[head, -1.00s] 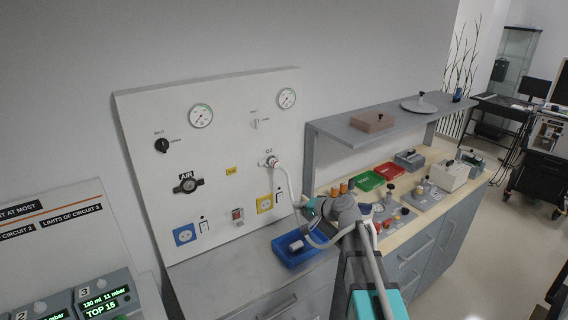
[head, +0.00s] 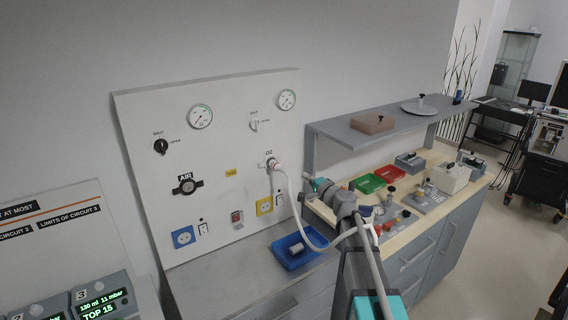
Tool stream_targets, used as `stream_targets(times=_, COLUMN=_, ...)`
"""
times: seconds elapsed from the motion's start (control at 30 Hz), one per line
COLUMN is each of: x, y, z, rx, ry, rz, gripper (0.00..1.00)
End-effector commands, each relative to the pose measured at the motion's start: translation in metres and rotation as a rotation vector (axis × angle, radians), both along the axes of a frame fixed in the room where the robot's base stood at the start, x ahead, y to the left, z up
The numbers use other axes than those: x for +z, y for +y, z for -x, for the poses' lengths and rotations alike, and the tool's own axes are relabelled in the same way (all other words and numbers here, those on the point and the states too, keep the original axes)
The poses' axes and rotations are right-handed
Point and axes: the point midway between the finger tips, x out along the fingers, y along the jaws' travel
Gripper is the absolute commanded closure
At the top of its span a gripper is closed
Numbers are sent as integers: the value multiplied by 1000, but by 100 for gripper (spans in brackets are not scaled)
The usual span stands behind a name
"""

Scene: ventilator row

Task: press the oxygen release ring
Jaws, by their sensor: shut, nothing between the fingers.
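The O2 outlet (head: 271,163) is on the upright white wall panel, under the O2 label, with a white hose (head: 291,200) plugged into it. The release ring is at this connector, too small to make out clearly. The hose drops from the outlet, loops low and rises towards my arm. My gripper (head: 308,178), with a teal part at its end, is to the right of the outlet and slightly lower in the head view. It looks apart from the outlet, though the depth is hard to judge. It is shut and empty.
The panel (head: 218,115) also bears the AIR outlet (head: 186,185), gauges, knobs and sockets. A blue tray (head: 311,258) with a white cylinder stands on the counter below. A grey shelf (head: 385,122) and a bench with red and green trays are to the right.

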Motion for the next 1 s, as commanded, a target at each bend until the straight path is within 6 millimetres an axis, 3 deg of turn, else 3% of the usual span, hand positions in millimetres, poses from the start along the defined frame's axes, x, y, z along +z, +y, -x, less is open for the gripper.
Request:
stream_targets(times=0.37, x=0, y=6, z=-11, rx=1, ry=0, rz=1, gripper=100)
stream_targets(times=1.0, x=0, y=57, z=-86, rx=2, ry=0, rz=1, gripper=100)
